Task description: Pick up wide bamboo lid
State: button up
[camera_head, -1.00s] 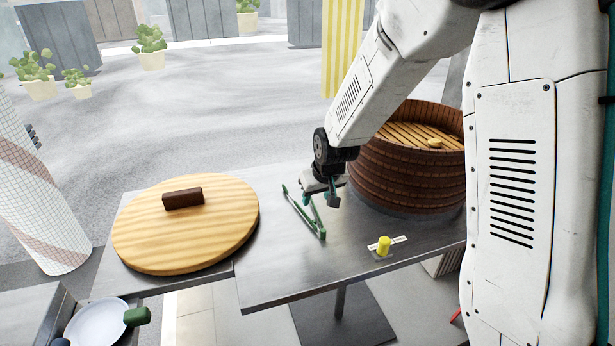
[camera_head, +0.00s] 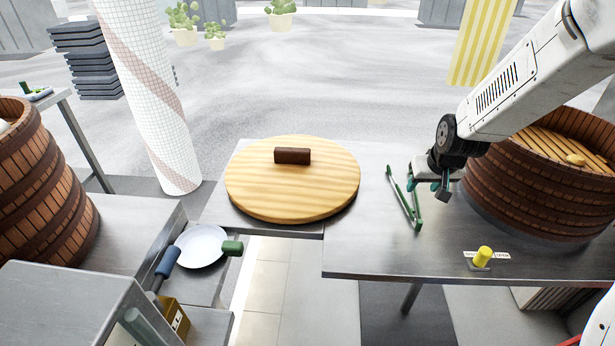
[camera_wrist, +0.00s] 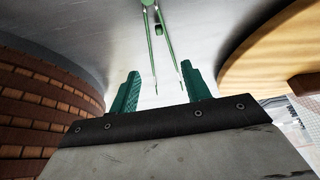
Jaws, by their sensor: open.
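The wide bamboo lid (camera_head: 292,198) is a round, pale wooden disc with a dark brown block handle (camera_head: 292,156) on top. It lies flat on the metal table, left of my gripper in the head view. Its edge (camera_wrist: 270,55) shows at the right of the wrist view. My gripper (camera_head: 438,188) is open and empty, between the lid and the brown steamer tower on the right. Its teal fingers (camera_wrist: 158,88) are apart, with green tongs (camera_wrist: 157,22) beyond them in the wrist view.
Green tongs (camera_head: 405,200) lie on the table between lid and gripper. A brown steamer tower (camera_head: 540,185) stands on the right and another (camera_head: 40,190) at far left. A yellow knob (camera_head: 483,255) sits at the front edge.

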jog(key=shift+o, duration=0.8)
notch_tip(320, 180, up, 6)
jog(key=r+n+g, duration=0.1)
jog(key=n+g, duration=0.4)
jog(key=n, duration=1.2)
send_over(292, 149)
jog(key=shift+s+f, duration=0.15)
jog(key=shift+f, duration=3.85)
jog(key=shift+f, duration=0.25)
jog(key=shift+c, duration=0.3)
